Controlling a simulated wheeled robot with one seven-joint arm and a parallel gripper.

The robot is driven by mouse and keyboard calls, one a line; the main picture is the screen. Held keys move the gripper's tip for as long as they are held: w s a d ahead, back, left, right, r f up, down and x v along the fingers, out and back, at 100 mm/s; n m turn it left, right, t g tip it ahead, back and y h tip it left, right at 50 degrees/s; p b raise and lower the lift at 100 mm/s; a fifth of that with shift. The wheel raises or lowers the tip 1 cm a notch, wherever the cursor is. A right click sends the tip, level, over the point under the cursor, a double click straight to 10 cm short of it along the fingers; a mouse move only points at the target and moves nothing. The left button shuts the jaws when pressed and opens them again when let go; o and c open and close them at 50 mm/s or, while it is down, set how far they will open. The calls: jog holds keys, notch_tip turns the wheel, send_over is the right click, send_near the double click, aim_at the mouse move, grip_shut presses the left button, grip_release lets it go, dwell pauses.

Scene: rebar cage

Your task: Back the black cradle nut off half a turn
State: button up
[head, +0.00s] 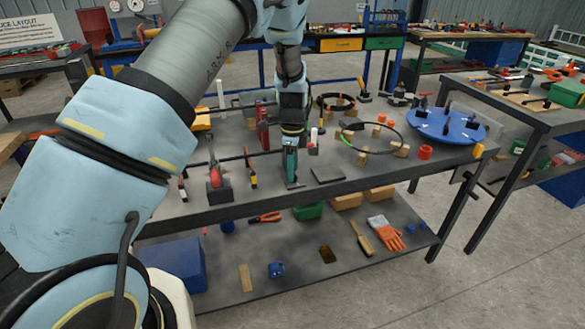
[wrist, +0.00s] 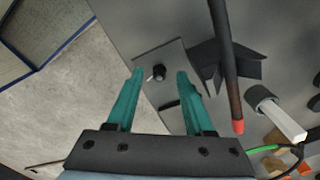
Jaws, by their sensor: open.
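The black cradle nut (wrist: 159,72) shows in the wrist view as a small round dark knob with a pale mark at its left side. It sits on a grey plate (wrist: 172,56). My gripper (wrist: 160,76) has teal fingers spread apart, and the nut appears between their tips with a gap on each side. I cannot tell how far above the nut the tips are. In the head view my gripper (head: 291,182) points down near the front edge of the bench, and I cannot make out the nut there.
A dark rod with a red end (wrist: 237,126) runs close right of my fingers. The grey bench (head: 250,203) also holds a red-handled tool (head: 214,172), a dark flat plate (head: 327,174), a cable loop and a blue round table (head: 447,126). Open floor lies in front.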

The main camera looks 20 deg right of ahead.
jog(key=shift+f, duration=0.8)
jog(key=shift+c, duration=0.3)
grip_shut()
